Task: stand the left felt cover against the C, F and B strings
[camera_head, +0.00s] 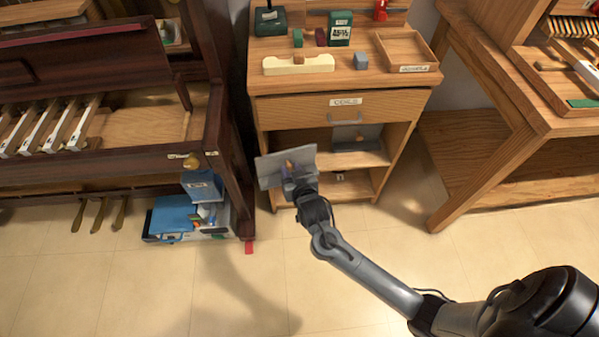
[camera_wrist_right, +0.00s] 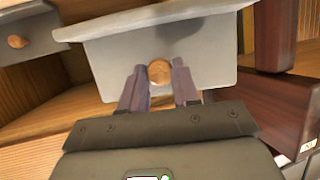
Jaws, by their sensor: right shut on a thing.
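My right gripper (camera_head: 292,176) is shut on the round wooden knob of a grey felt cover (camera_head: 271,169). It holds the cover in the air in front of the small cabinet. In the right wrist view, the two fingers (camera_wrist_right: 160,85) sit on either side of the knob, and the grey cover (camera_wrist_right: 215,60) spreads wide beyond them. A second grey cover with a knob (camera_head: 371,134) is in the cabinet's shelf space; it also shows in the right wrist view (camera_wrist_right: 32,30). I cannot make out the strings. My left gripper is not in view.
The dark wooden piano (camera_head: 120,163) with several exposed keys stands at the left. A blue toolbox (camera_head: 172,219) is on the floor by its leg. The cabinet's top (camera_head: 290,85) carries small blocks and a tray. A wooden bench (camera_head: 505,115) stands right. Floor in front is clear.

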